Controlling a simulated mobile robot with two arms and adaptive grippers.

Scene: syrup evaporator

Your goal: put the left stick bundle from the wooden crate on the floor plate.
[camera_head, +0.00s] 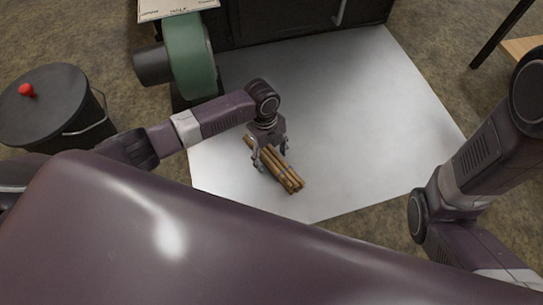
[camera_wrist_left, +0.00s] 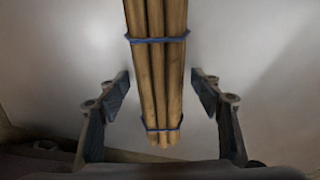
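A stick bundle (camera_head: 289,179) of several brown sticks lies on the pale floor plate (camera_head: 350,110), near its front left part. In the left wrist view the bundle (camera_wrist_left: 158,75) has two blue bands around it. My left gripper (camera_head: 271,158) is directly over the bundle with its fingers pointing down. In the left wrist view its two fingers (camera_wrist_left: 161,82) stand apart on either side of the bundle, with a clear gap on each side. It is open and does not grip the sticks. My right arm shows at the right, but its gripper is out of view. No wooden crate can be made out.
A black lidded bin (camera_head: 48,105) with a red knob stands at the left. A green round machine part (camera_head: 190,55) and a dark cabinet (camera_head: 290,20) are at the back. A wooden surface (camera_head: 525,46) shows at the right edge. The plate's middle and right are clear.

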